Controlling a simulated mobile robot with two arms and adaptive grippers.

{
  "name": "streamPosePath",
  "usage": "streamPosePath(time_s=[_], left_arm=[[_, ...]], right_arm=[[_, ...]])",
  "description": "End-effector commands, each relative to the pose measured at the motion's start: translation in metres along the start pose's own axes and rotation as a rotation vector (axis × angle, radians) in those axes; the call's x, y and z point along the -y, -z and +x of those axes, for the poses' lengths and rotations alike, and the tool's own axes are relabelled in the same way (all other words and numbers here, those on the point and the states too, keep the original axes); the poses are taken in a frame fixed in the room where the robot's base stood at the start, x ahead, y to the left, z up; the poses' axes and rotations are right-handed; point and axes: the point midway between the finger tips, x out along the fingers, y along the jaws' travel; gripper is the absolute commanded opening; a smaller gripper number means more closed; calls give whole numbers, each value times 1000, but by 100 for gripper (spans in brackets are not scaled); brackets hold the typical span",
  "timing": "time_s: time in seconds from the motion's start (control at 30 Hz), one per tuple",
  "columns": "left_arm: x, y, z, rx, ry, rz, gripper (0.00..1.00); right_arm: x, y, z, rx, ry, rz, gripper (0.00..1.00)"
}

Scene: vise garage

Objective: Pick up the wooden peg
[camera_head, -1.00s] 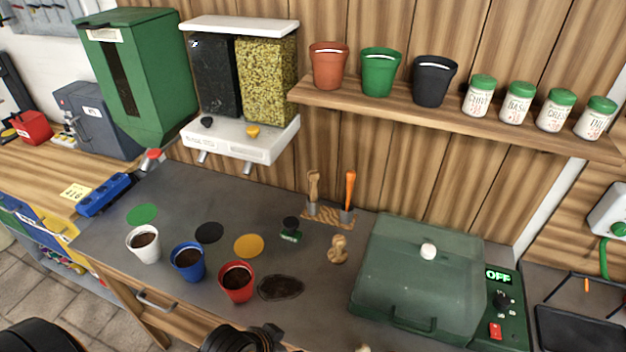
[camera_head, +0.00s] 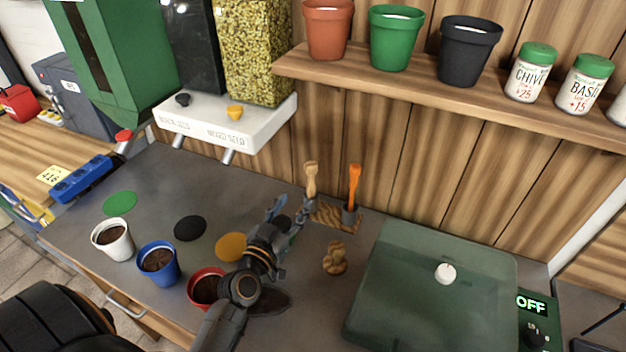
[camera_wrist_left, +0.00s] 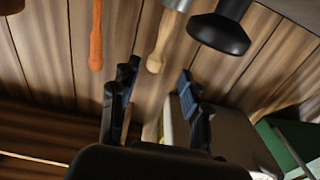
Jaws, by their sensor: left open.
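A pale wooden handle (camera_head: 311,180), likely the wooden peg, stands upright in a wooden holder (camera_head: 325,214) at the back of the counter. In the left wrist view the wooden handle (camera_wrist_left: 166,40) appears upside down, with a grey metal part at its other end. My left gripper (camera_head: 288,212) is open and empty, just left of the holder. In the wrist view its fingers (camera_wrist_left: 156,80) lie either side of the handle's tip, but I cannot tell the depth gap. A short knobbed wooden piece (camera_head: 335,258) stands right of the gripper. My right gripper is out of view.
An orange-handled tool (camera_head: 353,186) stands close beside the wooden handle. A green lidded box (camera_head: 430,290) is on the right. White (camera_head: 112,240), blue (camera_head: 158,262) and red (camera_head: 207,286) pots stand left of my arm. A shelf (camera_head: 420,85) hangs above.

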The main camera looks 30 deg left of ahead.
Motion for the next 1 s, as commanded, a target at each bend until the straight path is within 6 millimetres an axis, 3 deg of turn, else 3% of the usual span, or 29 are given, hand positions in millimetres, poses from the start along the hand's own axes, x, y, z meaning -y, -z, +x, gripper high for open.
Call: streamPosePath(time_s=[0.1, 0.23, 0.57, 0.8, 1.0], left_arm=[[0, 4, 27, -2, 0, -2, 46], [0, 2, 47, -1, -1, 0, 46], [1, 5, 78, 0, -3, 0, 46], [2, 3, 108, 1, -3, 1, 46], [2, 2, 111, 1, -3, 0, 46]], right_arm=[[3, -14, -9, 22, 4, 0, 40], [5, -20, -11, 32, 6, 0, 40], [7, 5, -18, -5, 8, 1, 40], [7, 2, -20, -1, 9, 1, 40], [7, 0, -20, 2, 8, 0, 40]])
